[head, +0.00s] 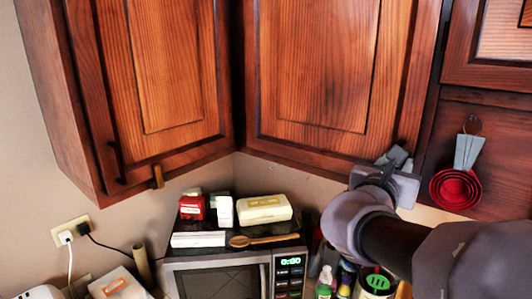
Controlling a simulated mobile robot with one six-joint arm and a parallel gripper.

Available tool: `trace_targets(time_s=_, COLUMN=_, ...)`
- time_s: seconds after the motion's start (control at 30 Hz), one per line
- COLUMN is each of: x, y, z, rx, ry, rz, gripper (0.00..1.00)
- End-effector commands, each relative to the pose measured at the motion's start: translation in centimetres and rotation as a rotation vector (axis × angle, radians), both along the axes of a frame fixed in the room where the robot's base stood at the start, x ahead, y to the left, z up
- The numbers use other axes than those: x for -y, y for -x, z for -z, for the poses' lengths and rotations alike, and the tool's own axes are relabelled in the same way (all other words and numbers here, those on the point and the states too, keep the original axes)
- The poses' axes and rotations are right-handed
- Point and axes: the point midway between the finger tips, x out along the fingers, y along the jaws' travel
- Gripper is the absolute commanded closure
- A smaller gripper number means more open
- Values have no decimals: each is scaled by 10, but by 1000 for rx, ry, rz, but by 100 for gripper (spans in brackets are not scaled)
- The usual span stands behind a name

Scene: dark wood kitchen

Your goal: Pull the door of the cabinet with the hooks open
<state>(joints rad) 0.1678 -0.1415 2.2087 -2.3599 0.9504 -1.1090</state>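A dark wood wall cabinet on the left has a closed door (165,75) with a dark upright handle (115,162) and a small brass hook-like piece (158,176) at its lower edge. A second closed cabinet door (315,70) is in the middle. On the right, red measuring cups (455,188) hang from a hook (471,124) on a wood panel. I cannot tell which cabinet is the one with the hooks. My gripper (397,158) is at the lower right corner of the middle door. Its fingers are partly hidden, and contact is unclear.
Below stands a microwave (220,281) with boxes and a wooden spoon (263,239) on top. Bottles (325,280) and a green-topped container (377,283) stand right of it. A wall outlet with plugs (70,232) is at left. The space before the left door is clear.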

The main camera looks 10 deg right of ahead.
Motion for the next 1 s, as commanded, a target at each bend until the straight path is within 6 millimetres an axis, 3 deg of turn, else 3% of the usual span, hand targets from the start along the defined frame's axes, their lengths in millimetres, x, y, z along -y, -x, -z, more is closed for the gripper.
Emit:
trace_targets(time_s=0.27, x=1, y=-1, z=0, rx=1, ry=-1, rz=-1, gripper=70)
trace_targets(time_s=0.4, x=1, y=-1, z=0, rx=1, ry=-1, rz=0, gripper=98)
trace_targets(time_s=0.43, x=1, y=-1, z=0, rx=1, ry=-1, rz=0, gripper=100)
trace_targets(time_s=1.0, x=1, y=-1, z=0, rx=0, ry=0, rz=0, gripper=100)
